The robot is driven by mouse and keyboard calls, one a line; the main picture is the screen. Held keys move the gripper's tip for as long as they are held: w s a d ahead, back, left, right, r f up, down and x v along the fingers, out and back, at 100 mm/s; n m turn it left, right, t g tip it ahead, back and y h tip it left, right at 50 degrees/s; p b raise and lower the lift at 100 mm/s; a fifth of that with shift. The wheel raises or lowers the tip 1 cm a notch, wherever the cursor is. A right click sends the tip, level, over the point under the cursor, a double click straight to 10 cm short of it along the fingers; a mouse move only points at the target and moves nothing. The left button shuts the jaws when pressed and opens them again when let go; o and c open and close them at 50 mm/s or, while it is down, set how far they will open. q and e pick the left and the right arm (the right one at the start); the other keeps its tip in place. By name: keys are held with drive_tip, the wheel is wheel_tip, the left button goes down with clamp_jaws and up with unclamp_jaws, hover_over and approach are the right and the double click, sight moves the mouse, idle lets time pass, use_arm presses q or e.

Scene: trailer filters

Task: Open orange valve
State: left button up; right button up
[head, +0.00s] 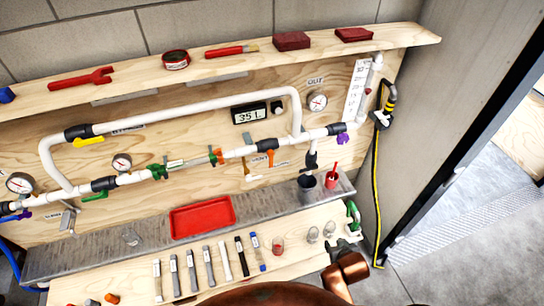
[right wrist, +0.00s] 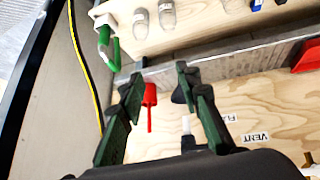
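Another orange handle (head: 271,158) hangs below the pipe beside the VENT label. I cannot tell which is the task's valve. My right gripper (head: 338,245) is near the right end of the front shelf, well to the right of and below both orange handles. My left gripper is not visible.
Small jars (head: 313,235) and several tools lie on the front shelf. A green clamp (head: 353,212) and yellow-black cable (head: 376,190) are at right.

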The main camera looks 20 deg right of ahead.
drive_tip(key=w+a+r+t, duration=0.2)
drive_tip(key=w+r+t, duration=0.3)
drive_tip(key=w, duration=0.5)
drive_tip(key=n+t+y, duration=0.2)
drive_tip(key=t+y, duration=0.1)
drive_tip(key=t, duration=0.3)
approach(271, 160)
drive_tip(key=w, duration=0.9)
drive_tip(key=shift+w+a, duration=0.15)
drive_tip(key=shift+w, duration=0.65)
drive_tip(key=shift+c, duration=0.4)
clamp_jaws()
